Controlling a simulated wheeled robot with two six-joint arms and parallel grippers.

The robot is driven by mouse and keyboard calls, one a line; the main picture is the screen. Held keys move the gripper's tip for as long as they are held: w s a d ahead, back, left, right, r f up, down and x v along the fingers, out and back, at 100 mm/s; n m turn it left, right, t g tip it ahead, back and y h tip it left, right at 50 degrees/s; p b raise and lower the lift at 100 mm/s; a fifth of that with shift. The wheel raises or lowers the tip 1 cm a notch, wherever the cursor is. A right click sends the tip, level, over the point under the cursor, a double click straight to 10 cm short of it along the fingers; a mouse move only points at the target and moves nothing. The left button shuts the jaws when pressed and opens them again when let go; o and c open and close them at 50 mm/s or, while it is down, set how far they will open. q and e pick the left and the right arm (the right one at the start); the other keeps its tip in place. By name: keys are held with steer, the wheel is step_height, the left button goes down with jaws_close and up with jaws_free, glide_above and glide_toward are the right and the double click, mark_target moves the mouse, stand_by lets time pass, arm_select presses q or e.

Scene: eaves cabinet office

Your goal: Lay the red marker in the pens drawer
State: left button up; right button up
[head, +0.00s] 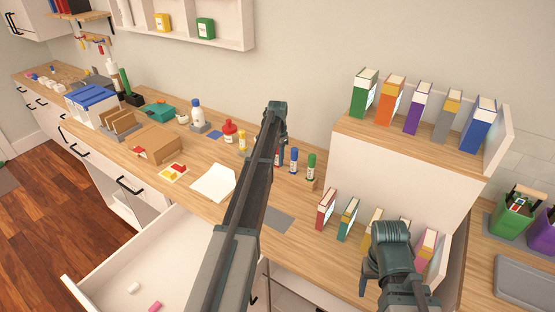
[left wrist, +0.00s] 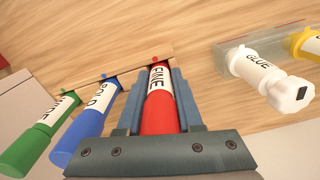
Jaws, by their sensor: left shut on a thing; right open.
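The red marker (left wrist: 160,118), with a white label reading FINE, is between the fingers of my left gripper (left wrist: 158,110) in the left wrist view. Its far end meets a wooden strip (left wrist: 120,70), where a blue marker (left wrist: 83,137) and a green marker (left wrist: 35,142) also stand. In the head view my left gripper (head: 277,145) is at the marker row and mostly hides the red marker (head: 278,158). An open white drawer (head: 88,300) is at the lower left, holding a white and a pink piece. My right gripper (head: 380,270) is open and empty near the right-hand books.
Blue (head: 294,160) and green (head: 311,166) markers stand close to the right of my left gripper. A yellow glue bottle (head: 242,141) and a red bottle (head: 229,131) are left of it. Small books (head: 347,219) line the right counter. A paper (head: 213,182) lies mid-counter.

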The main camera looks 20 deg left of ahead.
arm_select(q)
jaws_close()
steer(key=o, duration=1)
jaws_free()
steer(key=shift+c, duration=0.2)
step_height(320, 180, up, 14)
steer(key=p, duration=1.4)
arm_select(e)
step_height(320, 180, up, 14)
